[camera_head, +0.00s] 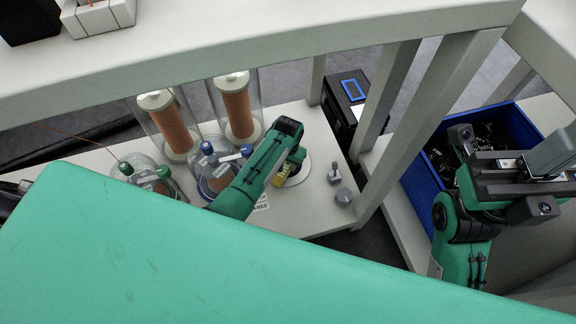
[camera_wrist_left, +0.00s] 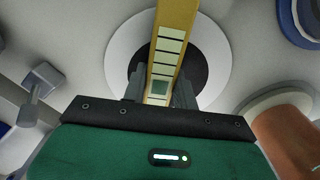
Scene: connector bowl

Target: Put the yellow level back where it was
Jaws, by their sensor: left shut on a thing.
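The yellow level (camera_wrist_left: 174,22) is a yellow bar with a row of pale marked windows. In the left wrist view it runs up between the fingers of my left gripper (camera_wrist_left: 158,92), which is shut on it. Behind it is a white round disc (camera_wrist_left: 122,45) with a dark centre. In the head view only a small yellow part of the level (camera_head: 282,181) shows under my left gripper (camera_head: 290,172), in front of the white disc (camera_head: 298,176). I cannot tell whether the level touches the disc. My right gripper (camera_head: 508,178) is at the right, over the blue bin; its fingers are unclear.
Glass vessels with blue (camera_head: 207,148) and green (camera_head: 127,168) caps stand left of the left gripper, with copper-coloured columns (camera_head: 238,108) behind. Grey fittings (camera_head: 343,195) stand right of the disc. A blue bin (camera_head: 423,197) holds dark parts. Shelf posts (camera_head: 402,150) stand between the arms.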

